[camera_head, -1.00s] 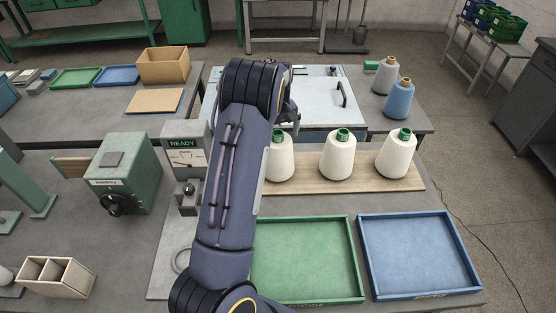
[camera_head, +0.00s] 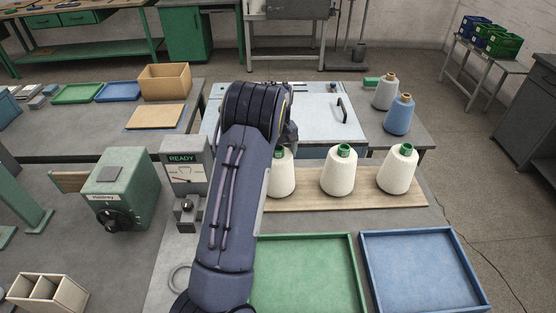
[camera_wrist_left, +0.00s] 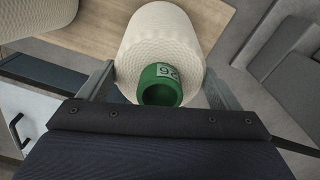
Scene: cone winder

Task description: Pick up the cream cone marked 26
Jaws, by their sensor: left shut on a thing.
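The cream cone marked 26 (camera_wrist_left: 163,35) fills the middle of the left wrist view, its green tube end (camera_wrist_left: 160,86) facing the camera. My left gripper (camera_wrist_left: 158,82) is shut on it, one finger on each side. In the head view the cone (camera_head: 283,176) is the leftmost one showing on the wooden board (camera_head: 310,202), partly hidden by my left arm. Its base looks level with the board; I cannot tell whether it touches. My left gripper (camera_head: 288,138) is mostly hidden behind the arm there. My right gripper is not in view.
Two more cream cones, a middle one (camera_head: 339,172) and a right one (camera_head: 397,170), stand on the board. A green tray (camera_head: 352,265) and a blue tray (camera_head: 366,270) lie in front. Grey (camera_head: 385,92) and blue (camera_head: 398,115) cones stand behind. The READY box (camera_head: 187,175) is left of my arm.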

